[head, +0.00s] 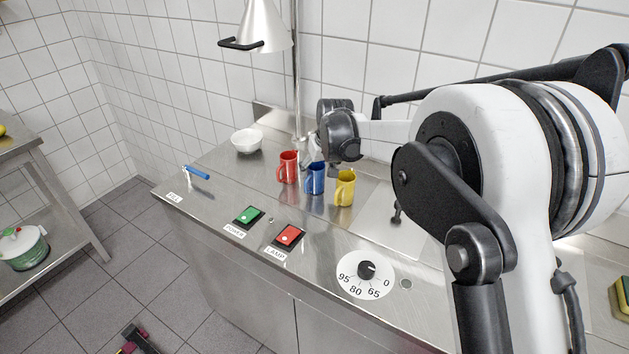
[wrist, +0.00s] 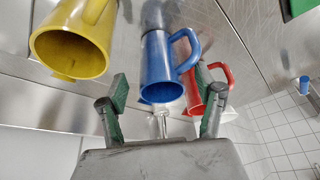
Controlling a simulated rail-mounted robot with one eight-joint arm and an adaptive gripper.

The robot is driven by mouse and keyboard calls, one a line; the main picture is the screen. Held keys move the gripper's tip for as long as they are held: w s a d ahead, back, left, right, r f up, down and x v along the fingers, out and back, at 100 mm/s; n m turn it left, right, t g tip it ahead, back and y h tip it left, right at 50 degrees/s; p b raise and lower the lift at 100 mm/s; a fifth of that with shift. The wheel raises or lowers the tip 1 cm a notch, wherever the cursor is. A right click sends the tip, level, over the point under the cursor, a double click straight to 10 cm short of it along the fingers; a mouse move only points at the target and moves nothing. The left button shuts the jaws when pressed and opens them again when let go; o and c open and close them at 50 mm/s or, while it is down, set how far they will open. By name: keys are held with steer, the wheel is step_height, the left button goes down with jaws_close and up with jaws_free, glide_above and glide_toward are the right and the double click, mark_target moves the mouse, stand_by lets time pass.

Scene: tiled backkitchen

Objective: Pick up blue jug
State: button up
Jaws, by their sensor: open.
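The blue jug (head: 315,180) stands on the steel counter, between the red jug (head: 288,170) and the yellow jug (head: 345,189). My gripper (head: 309,160) is at the back of the jugs in the head view, partly hidden there by the blue and red jugs and my wrist. In the wrist view, which looks upside down, my gripper (wrist: 168,92) is open, with one finger on each side of the blue jug (wrist: 161,65). The blue jug's handle points right, toward the red jug (wrist: 218,85). The yellow jug (wrist: 72,42) is at the left. Contact between fingers and jug cannot be told.
A white bowl (head: 247,140) stands at the back left of the counter. A lamp (head: 262,28) hangs above on a pole. A blue-handled tap (head: 197,174), a green switch (head: 247,216), a red switch (head: 288,236) and a dial (head: 366,271) line the front edge.

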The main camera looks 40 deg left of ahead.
mark_target(316, 176)
steer(key=x, duration=0.4)
steer(key=c, duration=1.5)
steer(key=shift+r, duration=0.1)
